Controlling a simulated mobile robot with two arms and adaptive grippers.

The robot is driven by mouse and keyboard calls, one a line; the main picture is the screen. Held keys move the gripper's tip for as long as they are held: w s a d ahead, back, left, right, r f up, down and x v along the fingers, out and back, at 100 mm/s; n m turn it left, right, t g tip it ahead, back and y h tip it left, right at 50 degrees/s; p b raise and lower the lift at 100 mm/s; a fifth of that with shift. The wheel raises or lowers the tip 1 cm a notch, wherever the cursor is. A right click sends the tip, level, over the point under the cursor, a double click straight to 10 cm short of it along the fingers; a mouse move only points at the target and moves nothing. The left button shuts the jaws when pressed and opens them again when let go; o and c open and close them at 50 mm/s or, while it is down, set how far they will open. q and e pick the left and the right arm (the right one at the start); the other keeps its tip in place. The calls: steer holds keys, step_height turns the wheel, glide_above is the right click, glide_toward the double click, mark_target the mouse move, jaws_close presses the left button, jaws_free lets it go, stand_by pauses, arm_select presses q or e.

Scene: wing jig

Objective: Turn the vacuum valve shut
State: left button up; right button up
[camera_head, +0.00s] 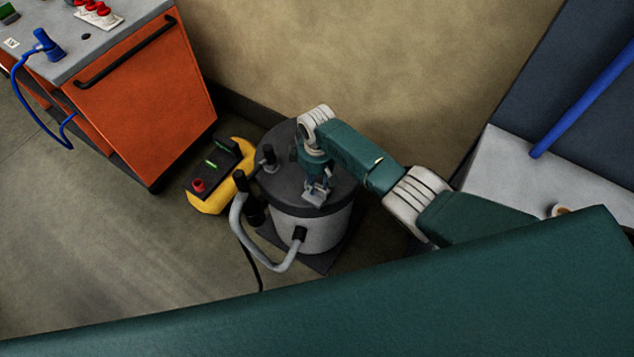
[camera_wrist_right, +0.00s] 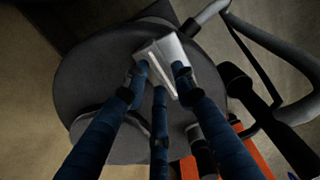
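The vacuum valve's handle, a flat pale silver piece (camera_head: 316,194), sits over the dark round lid (camera_head: 285,150) of a grey pot (camera_head: 318,232). It also shows in the right wrist view, where the silver handle (camera_wrist_right: 165,58) lies at my fingertips. My right gripper (camera_head: 318,183) points down over the lid at the handle. Its dark blue fingers (camera_wrist_right: 158,82) reach the handle's sides and near end, and overlap it in the picture. I cannot tell whether they grip it or only rest close around it. My left gripper is out of view.
A yellow pump (camera_head: 210,203) stands left of the pot. A grey hose (camera_head: 240,232) loops around the pot's front left. An orange cabinet (camera_head: 150,90) stands at the upper left, and a tan wall (camera_head: 370,60) rises behind. Open floor (camera_head: 100,240) lies at left.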

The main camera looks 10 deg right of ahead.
mark_target(317, 186)
steer(key=shift+o, duration=0.5)
steer(key=shift+s, duration=0.1)
step_height(317, 186, up, 12)
stand_by(0.6)
